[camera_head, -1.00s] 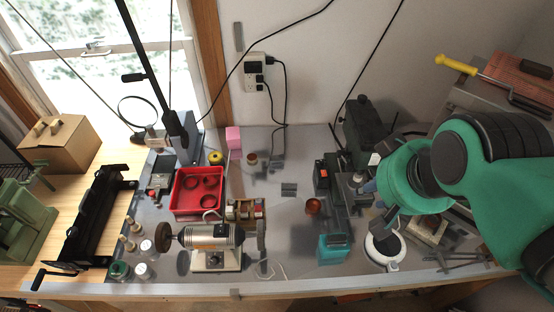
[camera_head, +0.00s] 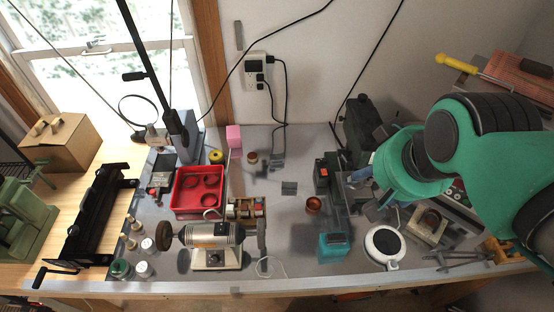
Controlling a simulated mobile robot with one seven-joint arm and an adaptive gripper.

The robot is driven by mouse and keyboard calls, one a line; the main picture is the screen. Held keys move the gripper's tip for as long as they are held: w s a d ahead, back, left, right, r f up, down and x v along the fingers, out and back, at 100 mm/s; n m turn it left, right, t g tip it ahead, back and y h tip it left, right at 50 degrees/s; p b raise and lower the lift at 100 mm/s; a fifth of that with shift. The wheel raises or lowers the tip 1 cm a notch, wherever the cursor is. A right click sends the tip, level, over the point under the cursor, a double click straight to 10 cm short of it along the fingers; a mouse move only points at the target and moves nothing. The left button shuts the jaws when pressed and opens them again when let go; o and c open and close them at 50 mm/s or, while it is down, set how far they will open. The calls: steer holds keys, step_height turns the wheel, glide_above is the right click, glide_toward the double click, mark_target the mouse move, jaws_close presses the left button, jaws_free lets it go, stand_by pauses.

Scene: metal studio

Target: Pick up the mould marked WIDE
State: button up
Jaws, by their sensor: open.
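No WIDE marking can be read in this view, so I cannot tell which thing is that mould. A teal block (camera_head: 334,245) with a dark top sits near the front of the bench, right of centre. A pink block (camera_head: 233,137) stands at the back by the wall. A pale square piece (camera_head: 428,226) with a brown rounded middle lies at the right, below my arm. My gripper (camera_head: 369,196) shows only partly under my green wrist, open, above the bench between the dark tools and the white round dish. Its fingertips are mostly hidden.
A white round dish (camera_head: 384,246) and a small copper cup (camera_head: 313,205) are nearby. A dark machine (camera_head: 323,174) stands behind. A polishing motor (camera_head: 212,240) and red tray (camera_head: 199,191) are left. Grey bench (camera_head: 285,225) is clear between motor and teal block.

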steer(key=w+a+r+m+g+p, duration=0.1)
steer(key=w+a+m, duration=0.25)
steer(key=w, duration=0.85)
steer(key=m+g+p, duration=0.4)
steer(key=m, duration=0.9)
glide_above(277, 159)
step_height(277, 159, down, 24)
steer(key=shift+d, duration=0.1)
steer(key=shift+f, duration=0.2)
steer(key=shift+f, duration=4.15)
steer(key=shift+f, duration=0.1)
steer(key=shift+f+b, duration=0.3)
steer(key=shift+f, duration=2.15)
